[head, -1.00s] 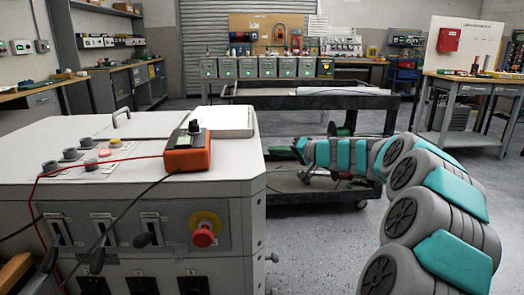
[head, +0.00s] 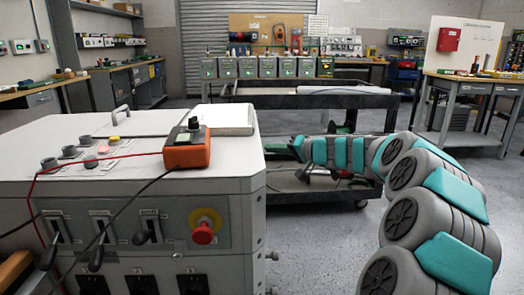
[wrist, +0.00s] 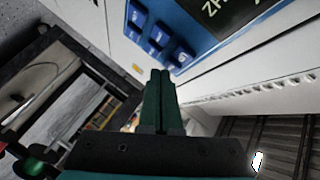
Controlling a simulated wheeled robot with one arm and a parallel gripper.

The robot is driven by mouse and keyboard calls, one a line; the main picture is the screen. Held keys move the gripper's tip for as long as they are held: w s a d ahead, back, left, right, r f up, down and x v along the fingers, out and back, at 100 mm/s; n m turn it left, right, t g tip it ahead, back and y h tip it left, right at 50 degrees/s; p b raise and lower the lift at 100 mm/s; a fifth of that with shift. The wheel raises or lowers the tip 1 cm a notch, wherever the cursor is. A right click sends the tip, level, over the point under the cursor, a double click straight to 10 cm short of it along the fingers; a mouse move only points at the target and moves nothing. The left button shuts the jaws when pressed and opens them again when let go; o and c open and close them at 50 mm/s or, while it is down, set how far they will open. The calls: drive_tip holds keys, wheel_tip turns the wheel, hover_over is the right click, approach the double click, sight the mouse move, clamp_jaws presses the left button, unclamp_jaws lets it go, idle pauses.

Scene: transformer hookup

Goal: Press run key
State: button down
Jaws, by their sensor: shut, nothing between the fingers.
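The key labels are not readable, so I cannot tell which is the run key. My gripper (wrist: 160,72) is shut and empty, its green fingertips close below the lowest keys in the picture. Whether they touch a key I cannot tell. In the head view, my gripper (head: 294,147) is small and low beyond the right edge of the grey cabinet; the key panel cannot be made out there.
The grey cabinet (head: 120,190) carries an orange meter (head: 187,150), a white box (head: 226,120), knobs and cables. A red emergency button (head: 203,232) is on its front. A dark cart (head: 345,102) stands behind my arm. The floor at right is clear.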

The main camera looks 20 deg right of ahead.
drive_tip(key=shift+w+a, duration=0.1)
drive_tip(key=shift+a, duration=0.3)
idle(0.7)
drive_tip(key=shift+d, duration=0.1)
drive_tip(key=shift+s+d+b, duration=0.25)
drive_tip(key=shift+d+b, duration=0.1)
drive_tip(key=shift+d, duration=0.4)
drive_tip(key=shift+d, duration=0.1)
drive_tip(key=shift+s+d, duration=0.2)
drive_tip(key=shift+d, duration=0.55)
drive_tip(key=shift+s+d, duration=0.25)
drive_tip(key=shift+d, duration=0.55)
drive_tip(key=shift+s+d, duration=0.2)
drive_tip(key=shift+d, duration=0.55)
